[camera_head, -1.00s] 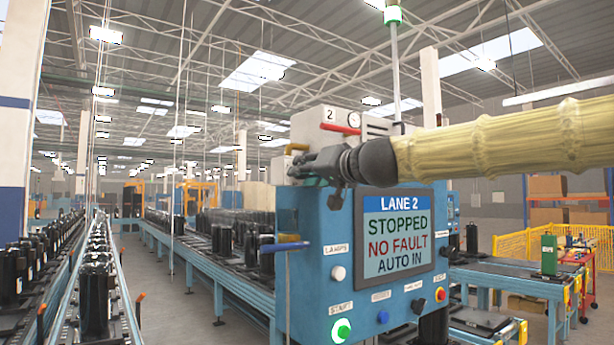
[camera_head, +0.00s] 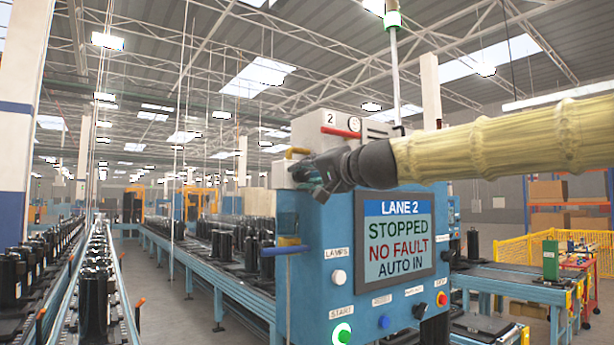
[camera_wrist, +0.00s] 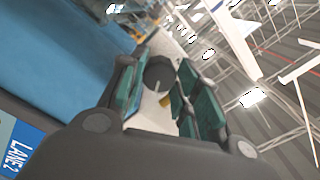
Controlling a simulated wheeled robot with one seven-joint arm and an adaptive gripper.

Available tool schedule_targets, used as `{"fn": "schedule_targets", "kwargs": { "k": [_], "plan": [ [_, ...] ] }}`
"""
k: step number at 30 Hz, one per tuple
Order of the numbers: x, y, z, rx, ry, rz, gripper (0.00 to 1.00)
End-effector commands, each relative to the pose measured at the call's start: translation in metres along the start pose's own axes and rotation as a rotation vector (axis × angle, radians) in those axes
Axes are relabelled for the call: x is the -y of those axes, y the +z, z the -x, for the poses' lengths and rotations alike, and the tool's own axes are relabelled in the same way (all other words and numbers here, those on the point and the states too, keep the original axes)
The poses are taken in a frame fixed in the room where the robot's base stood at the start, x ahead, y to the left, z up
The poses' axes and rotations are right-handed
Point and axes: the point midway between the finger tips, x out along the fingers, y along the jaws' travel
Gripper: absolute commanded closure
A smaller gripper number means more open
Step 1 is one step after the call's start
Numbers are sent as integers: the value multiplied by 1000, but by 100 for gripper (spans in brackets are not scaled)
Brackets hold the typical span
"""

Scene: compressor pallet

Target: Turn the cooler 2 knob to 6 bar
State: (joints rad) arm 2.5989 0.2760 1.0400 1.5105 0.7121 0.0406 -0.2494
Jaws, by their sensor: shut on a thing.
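My gripper (camera_head: 308,172) is at the upper left of the blue control cabinet, in front of a pale box marked 2 (camera_head: 328,130). In the wrist view its teal finger pads (camera_wrist: 160,92) stand on both sides of a dark round knob (camera_wrist: 159,70) on a pale panel. The gripper is shut on this knob. A light line shows on the knob's face. A small round gauge (camera_head: 354,125) is on the box. Its reading is too small to tell, and the fingers hide the knob in the head view.
A red lever (camera_head: 341,131) and a yellow handle (camera_head: 297,152) are close above my gripper. The cabinet's screen (camera_head: 397,236) below reads LANE 2, STOPPED, NO FAULT, AUTO IN. A blue lever (camera_head: 284,250) is at the cabinet's left side. Conveyors with black compressors (camera_head: 95,292) run to the left.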

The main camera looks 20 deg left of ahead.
Motion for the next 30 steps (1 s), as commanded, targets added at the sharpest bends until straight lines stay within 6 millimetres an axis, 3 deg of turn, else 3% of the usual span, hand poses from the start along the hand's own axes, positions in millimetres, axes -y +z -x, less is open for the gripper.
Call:
{"fn": "schedule_targets", "kwargs": {
  "k": [10, 11, 14, 25, 30],
  "plan": [
    [0, -1, 0, -1, 0, -2, 92],
    [0, -1, 0, -1, 0, -2, 64],
    [0, 0, 0, -1, 0, -2, 46],
    [0, 0, 2, 0, 0, -1, 46],
    [1, -1, 16, -1, -1, 0, 46]
  ]
}}
